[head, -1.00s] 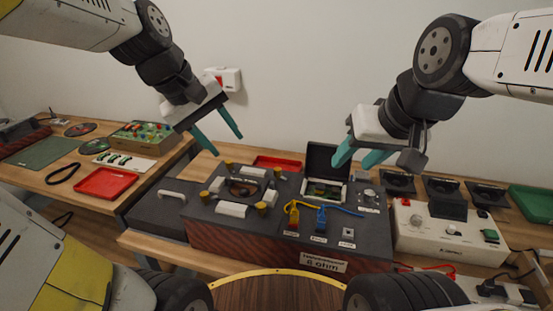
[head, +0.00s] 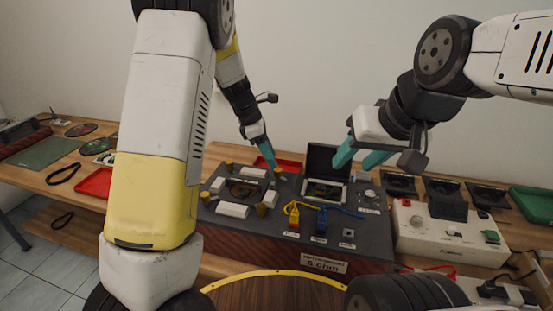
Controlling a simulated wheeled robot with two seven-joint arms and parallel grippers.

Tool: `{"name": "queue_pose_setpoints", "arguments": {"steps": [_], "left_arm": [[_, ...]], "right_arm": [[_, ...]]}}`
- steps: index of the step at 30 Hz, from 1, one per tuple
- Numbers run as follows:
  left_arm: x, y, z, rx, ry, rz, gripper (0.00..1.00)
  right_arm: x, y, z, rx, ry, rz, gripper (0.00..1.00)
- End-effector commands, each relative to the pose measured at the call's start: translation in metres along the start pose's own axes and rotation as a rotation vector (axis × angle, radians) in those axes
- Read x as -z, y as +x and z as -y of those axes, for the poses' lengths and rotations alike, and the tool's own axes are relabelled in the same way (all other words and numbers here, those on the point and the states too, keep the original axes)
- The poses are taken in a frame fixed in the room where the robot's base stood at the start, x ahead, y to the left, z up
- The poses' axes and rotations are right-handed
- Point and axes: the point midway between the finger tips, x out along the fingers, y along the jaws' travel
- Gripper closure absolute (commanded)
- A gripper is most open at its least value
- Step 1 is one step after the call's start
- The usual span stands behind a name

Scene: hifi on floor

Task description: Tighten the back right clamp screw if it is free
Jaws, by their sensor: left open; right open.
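The dark device (head: 345,225) with a round opening has several gold clamp screws around that opening. The back right clamp screw (head: 279,172) is small and partly hidden by my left gripper's fingertips. The front right screw (head: 262,208), the back left screw (head: 229,166) and the front left screw (head: 205,197) show clear. My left gripper (head: 268,156) points down with its teal fingers open, right by the back right screw; I cannot tell whether they touch it. Whether the screw is loose cannot be seen.
A white control unit (head: 450,235) stands right. My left arm covers the left-hand bench's right part.

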Motion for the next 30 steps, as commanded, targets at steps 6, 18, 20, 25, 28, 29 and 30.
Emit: {"name": "queue_pose_setpoints", "arguments": {"steps": [6,18,20,25,28,29,30], "left_arm": [[0.000,0.035,0.001,0.003,0.002,-0.001,0.55],[0.000,0.051,0.000,0.000,0.003,0.001,0.55],[0.000,0.050,0.000,0.000,0.003,0.000,0.55],[0.000,0.050,0.000,0.000,0.003,0.000,0.88],[0.000,0.050,0.000,0.000,0.003,0.000,1.00],[0.000,0.050,0.000,0.000,0.003,0.000,1.00],[0.000,0.050,0.000,-0.001,0.003,0.000,1.00]], "right_arm": [[0.000,0.000,0.000,0.000,0.000,0.000,0.55],[0.000,0.000,0.000,0.000,0.000,0.000,0.55],[0.000,0.000,0.000,0.000,0.000,0.000,0.55],[0.000,0.000,0.000,0.000,0.000,0.000,0.55],[0.000,0.000,0.000,0.000,0.000,0.000,0.55],[0.000,0.000,0.000,0.000,0.000,0.000,0.55],[0.000,0.000,0.000,0.000,0.000,0.000,0.55]]}}
